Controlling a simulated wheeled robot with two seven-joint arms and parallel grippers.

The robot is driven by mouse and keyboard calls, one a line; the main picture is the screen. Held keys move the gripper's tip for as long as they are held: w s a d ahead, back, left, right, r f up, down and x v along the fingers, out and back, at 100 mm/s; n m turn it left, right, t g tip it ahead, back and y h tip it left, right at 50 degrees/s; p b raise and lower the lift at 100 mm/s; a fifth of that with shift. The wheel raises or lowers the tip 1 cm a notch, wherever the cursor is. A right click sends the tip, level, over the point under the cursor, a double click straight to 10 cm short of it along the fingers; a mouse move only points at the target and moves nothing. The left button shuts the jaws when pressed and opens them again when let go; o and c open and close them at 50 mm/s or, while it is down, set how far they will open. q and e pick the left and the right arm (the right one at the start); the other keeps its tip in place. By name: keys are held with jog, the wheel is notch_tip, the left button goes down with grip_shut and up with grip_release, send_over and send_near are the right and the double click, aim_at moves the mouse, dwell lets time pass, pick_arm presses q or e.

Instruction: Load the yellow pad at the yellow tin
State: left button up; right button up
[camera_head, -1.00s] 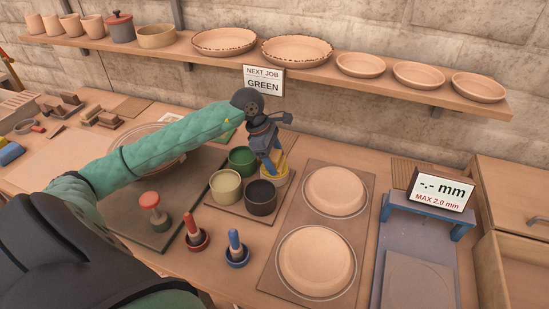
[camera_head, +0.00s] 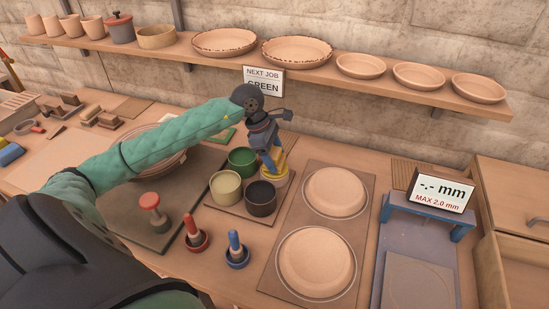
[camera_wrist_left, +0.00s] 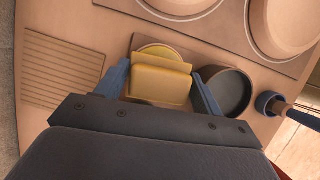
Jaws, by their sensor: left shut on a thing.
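My left gripper (camera_head: 277,167) is at the yellow tin (camera_head: 273,181), the back right tin of a small group on a board. It is shut on the yellow pad (camera_head: 281,160). In the left wrist view the yellow pad (camera_wrist_left: 160,84) sits between the two blue fingers, and part of the yellow tin (camera_wrist_left: 160,48) shows just beyond it. The pad is at or just above the tin's mouth; I cannot tell if they touch. My right gripper is not in view.
Close by stand a green tin (camera_head: 242,160), a cream tin (camera_head: 225,187) and a black tin (camera_head: 261,198). Red-handled (camera_head: 195,236) and blue-handled (camera_head: 236,250) tools stand in front. Two round plates (camera_head: 335,191) lie to the right. A sign (camera_head: 263,80) reads "NEXT JOB GREEN".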

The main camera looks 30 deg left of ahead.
aim_at(275, 152)
pick_arm(q)
jog(key=shift+r+p, duration=0.4)
jog(key=shift+r, duration=2.4)
jog(key=shift+s+d+f, duration=0.1)
